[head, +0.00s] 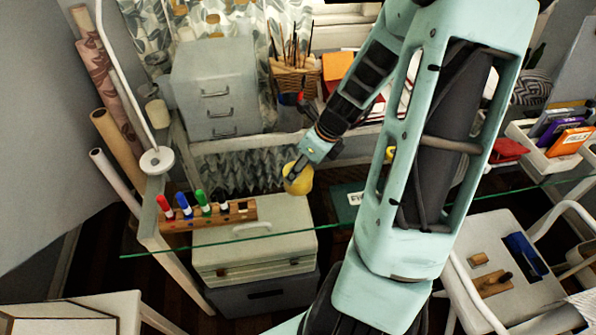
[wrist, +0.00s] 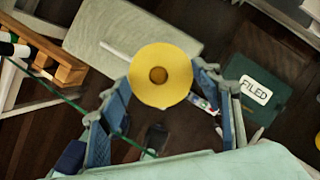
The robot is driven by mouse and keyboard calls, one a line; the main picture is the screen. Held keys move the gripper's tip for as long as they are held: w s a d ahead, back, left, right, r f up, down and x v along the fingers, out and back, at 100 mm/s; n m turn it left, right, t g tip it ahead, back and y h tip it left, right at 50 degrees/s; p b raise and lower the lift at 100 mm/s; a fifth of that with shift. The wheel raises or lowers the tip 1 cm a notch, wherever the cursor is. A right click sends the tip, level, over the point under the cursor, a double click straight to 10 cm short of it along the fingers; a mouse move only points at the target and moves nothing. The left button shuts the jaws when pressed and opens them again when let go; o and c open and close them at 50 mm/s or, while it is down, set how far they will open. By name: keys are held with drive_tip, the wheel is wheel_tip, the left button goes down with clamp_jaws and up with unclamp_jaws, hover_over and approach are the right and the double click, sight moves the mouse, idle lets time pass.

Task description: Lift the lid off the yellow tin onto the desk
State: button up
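A round yellow lid (wrist: 143,87) with a brown knob (wrist: 158,75) is at the centre of the wrist view, seen from above. My gripper (wrist: 161,76) has a finger on either side of it, close to its rim; I cannot tell whether they press on it. In the head view the yellow tin or its lid (head: 299,183) shows under my gripper (head: 297,171), above the glass desk (head: 215,243). The tin's body is hidden, so I cannot tell whether the lid sits on it.
A wooden rack (head: 178,222) with several coloured markers stands on the glass to the left. A grey drawer unit (head: 215,75) and a brush basket (head: 296,80) are behind. A green "FILED" box (wrist: 240,98) and pale case (head: 250,250) lie below the glass.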

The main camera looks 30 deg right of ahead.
drive_tip(key=c, duration=0.4)
drive_tip(key=shift+r, duration=0.1)
